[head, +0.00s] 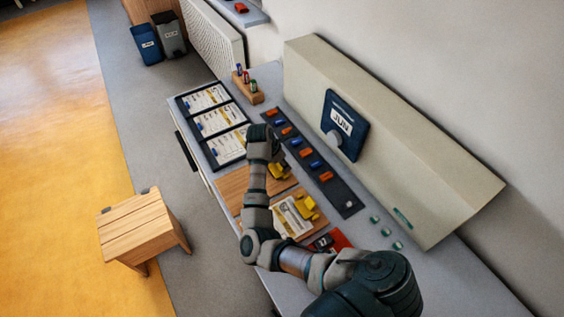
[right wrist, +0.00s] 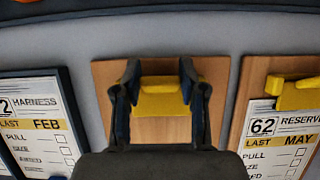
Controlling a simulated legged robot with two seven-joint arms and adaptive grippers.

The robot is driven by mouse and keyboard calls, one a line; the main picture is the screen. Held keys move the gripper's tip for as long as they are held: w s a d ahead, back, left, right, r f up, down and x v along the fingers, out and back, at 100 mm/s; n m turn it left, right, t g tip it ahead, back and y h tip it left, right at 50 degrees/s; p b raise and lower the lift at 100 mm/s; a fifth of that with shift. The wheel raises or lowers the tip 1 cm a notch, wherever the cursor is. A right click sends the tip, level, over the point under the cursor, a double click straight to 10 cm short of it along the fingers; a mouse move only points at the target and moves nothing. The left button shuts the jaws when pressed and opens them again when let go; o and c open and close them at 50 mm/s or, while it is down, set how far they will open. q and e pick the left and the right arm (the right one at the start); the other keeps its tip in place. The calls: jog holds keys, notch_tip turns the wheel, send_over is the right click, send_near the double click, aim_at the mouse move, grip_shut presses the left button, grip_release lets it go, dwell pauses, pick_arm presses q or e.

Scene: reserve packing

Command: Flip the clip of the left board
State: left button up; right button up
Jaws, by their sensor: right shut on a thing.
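The left board (right wrist: 215,75) is a bare wooden board in the middle of the right wrist view; it also shows in the head view (head: 232,188). Its yellow clip (right wrist: 160,103) lies between my right gripper's fingers. My right gripper (right wrist: 160,72) is shut on this clip, one dark finger at each side. My gripper body hides the lower part of the board. To its right, another wooden board (right wrist: 247,95) carries a card reading 62 RESERVE, LAST MAY, under a yellow clip (right wrist: 292,95). My left gripper is not in view.
Dark-framed cards (head: 220,121) lie left of the boards. Behind is a dark strip (head: 348,203) with blue and orange pieces, and a pale sloped panel (head: 420,180) with a blue JUN plate (head: 345,125). A wooden pen block (head: 248,90) stands at the back. A wooden stool (head: 145,225) stands on the floor.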

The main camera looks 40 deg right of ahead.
jog(key=shift+r+y, duration=0.1)
jog(key=shift+y, duration=0.4)
jog(key=y, duration=0.3)
jog(key=shift+d+f+t, duration=0.3)
jog(key=shift+d+f, duration=0.1)
jog(key=shift+w, duration=0.1)
jog(key=o, duration=0.9)
jog(key=shift+a, duration=0.1)
notch_tip(320, 180, up, 12)
jog(key=shift+a, duration=0.15)
